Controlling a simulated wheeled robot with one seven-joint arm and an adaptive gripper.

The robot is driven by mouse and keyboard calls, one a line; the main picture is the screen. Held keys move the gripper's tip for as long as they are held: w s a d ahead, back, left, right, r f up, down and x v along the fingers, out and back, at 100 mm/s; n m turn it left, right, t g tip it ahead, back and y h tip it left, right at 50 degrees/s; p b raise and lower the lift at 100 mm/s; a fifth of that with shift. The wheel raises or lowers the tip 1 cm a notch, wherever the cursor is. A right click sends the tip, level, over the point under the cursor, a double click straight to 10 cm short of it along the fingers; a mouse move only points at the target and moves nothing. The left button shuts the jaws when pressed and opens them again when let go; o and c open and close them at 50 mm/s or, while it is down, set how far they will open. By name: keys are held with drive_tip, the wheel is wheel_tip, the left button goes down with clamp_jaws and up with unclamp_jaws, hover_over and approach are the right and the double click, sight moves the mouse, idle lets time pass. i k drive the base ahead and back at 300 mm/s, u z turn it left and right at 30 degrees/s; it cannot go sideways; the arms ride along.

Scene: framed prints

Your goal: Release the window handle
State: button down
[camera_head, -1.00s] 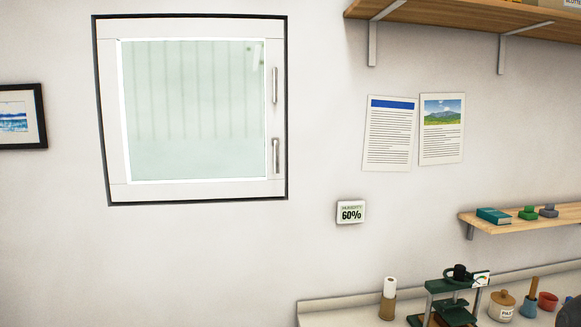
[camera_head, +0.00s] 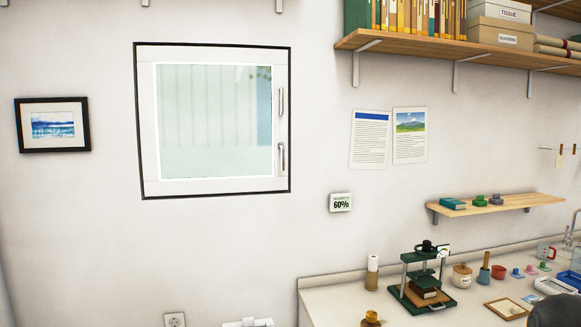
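The white-framed window (camera_head: 215,122) is set in the pale wall, left of centre, and its sash looks closed. On the right side of its frame are two slim metal pieces. The upper one (camera_head: 281,101) is a vertical bar, and the lower one (camera_head: 281,159) looks like a handle pointing up or down; I cannot tell which one is the latch. Nothing touches either piece. My gripper does not show in this view.
A workbench (camera_head: 335,303) with a green press (camera_head: 423,277) and jars stands at the lower right. A small wooden shelf (camera_head: 500,203) and a high loaded shelf (camera_head: 450,51) jut out on the right. The wall below the window is clear down to a socket (camera_head: 175,320).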

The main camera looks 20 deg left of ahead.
sight(281, 146)
drive_tip(key=u, duration=1.1)
drive_tip(key=i, duration=0.5)
drive_tip(key=z, duration=0.05)
